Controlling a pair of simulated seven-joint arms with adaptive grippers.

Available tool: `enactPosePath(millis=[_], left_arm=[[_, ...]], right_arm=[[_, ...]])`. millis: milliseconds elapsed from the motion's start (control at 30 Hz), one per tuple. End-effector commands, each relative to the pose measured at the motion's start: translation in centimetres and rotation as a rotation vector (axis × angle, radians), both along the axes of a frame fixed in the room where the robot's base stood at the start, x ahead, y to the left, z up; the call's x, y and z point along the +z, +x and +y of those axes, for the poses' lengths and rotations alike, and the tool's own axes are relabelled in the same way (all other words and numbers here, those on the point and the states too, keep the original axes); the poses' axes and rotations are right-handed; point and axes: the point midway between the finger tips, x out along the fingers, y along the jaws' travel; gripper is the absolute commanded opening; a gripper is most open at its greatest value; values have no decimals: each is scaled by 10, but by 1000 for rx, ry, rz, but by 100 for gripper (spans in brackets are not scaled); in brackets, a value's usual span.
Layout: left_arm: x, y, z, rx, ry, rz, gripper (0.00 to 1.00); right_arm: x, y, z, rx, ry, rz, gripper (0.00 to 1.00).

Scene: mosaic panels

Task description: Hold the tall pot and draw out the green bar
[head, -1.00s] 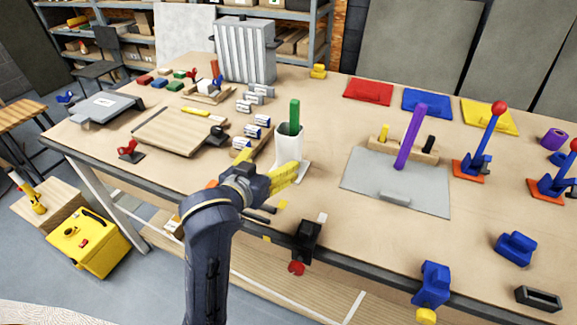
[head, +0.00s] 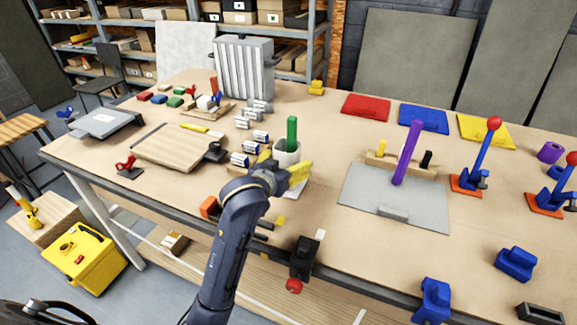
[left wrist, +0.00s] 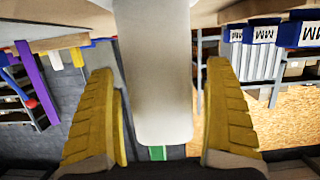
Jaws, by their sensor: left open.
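The tall white pot (head: 286,156) stands upright on the workbench, with the green bar (head: 292,131) sticking up out of its top. My left gripper (head: 283,164) is at the pot, its yellow fingers open on either side of it. The arm hides the pot's lower part in the head view. In the left wrist view the pot (left wrist: 153,75) fills the space between the two fingers, with gaps visible on both sides. A bit of the green bar (left wrist: 157,153) shows past the pot's end there. My right gripper is not in view.
Several white-and-blue cylinders (head: 240,160) and a wooden board (head: 175,147) lie left of the pot. A grey plate (head: 390,210) with a purple bar (head: 408,153) stands to the right. A black clamp (head: 304,258) sits at the bench's front edge.

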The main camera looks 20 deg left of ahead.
Motion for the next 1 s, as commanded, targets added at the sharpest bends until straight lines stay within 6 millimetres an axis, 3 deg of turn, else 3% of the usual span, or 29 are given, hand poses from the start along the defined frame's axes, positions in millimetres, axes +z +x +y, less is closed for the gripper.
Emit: enactPosePath(millis=[433,900,1000], left_arm=[[-1,3,2,4,0,0,85],[-1,3,2,4,0,0,30],[-1,3,2,4,0,0,25]], right_arm=[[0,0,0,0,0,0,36],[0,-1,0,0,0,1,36],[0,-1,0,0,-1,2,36]])
